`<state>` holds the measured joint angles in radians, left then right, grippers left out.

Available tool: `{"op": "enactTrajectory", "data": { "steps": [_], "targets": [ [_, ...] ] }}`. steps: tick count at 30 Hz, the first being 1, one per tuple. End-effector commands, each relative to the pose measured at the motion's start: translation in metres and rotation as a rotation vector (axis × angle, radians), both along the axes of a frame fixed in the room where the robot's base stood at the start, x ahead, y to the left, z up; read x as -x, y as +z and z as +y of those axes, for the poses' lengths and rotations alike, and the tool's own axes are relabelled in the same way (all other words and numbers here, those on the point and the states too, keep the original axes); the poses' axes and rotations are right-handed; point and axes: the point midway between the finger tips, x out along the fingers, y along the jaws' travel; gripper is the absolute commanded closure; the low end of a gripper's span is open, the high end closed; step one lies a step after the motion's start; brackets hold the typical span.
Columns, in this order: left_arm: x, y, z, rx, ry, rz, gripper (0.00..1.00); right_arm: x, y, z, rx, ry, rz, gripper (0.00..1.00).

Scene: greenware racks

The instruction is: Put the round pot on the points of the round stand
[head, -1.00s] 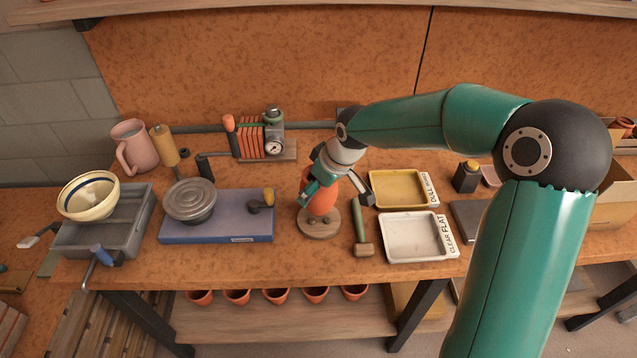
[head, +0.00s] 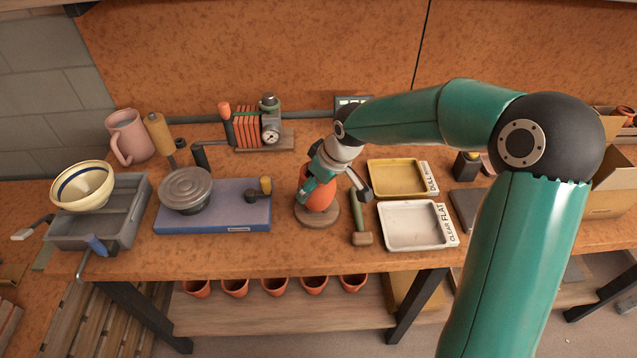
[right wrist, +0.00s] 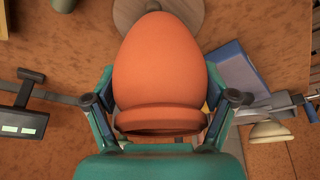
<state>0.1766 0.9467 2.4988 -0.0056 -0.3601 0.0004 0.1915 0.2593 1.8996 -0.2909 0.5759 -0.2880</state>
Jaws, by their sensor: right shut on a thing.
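The round pot (head: 320,196) is orange and egg-shaped with a rimmed collar. It also shows large in the right wrist view (right wrist: 158,65). My right gripper (head: 322,180) is shut on the pot near its collar, with one finger on each side (right wrist: 160,108). The round stand (head: 318,217) is a wooden disc directly below the pot. Part of it shows past the pot's far end in the right wrist view (right wrist: 135,12). The pot hides the stand's points, so I cannot tell whether it touches them. My left gripper is not in view.
A white tray (head: 412,225) and a yellow tray (head: 397,178) are farther right. A blue board (head: 225,221) with a grey lidded dish (head: 185,190) is to the left. The bench in front of the stand is clear.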

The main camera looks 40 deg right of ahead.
Motion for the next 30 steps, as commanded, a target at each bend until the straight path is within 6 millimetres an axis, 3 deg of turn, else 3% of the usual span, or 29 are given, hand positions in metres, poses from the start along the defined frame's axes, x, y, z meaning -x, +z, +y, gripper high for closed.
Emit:
{"op": "enactTrajectory", "data": {
  "steps": [8,9,12,23,30],
  "targets": [
    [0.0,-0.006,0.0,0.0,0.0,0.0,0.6,-0.001,-0.006,0.0,0.0,0.001,-0.002,0.65],
    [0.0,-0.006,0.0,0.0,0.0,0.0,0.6,-0.001,-0.006,0.0,0.0,0.001,-0.002,0.15],
    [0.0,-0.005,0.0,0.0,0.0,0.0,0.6,-0.001,-0.005,0.0,0.0,0.001,-0.001,0.0],
    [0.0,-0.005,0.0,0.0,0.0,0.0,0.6,0.0,-0.005,0.001,0.0,0.001,0.001,0.0],
    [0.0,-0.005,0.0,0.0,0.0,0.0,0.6,0.008,0.018,-0.002,0.001,0.0,-0.005,0.0]
  ]
}}
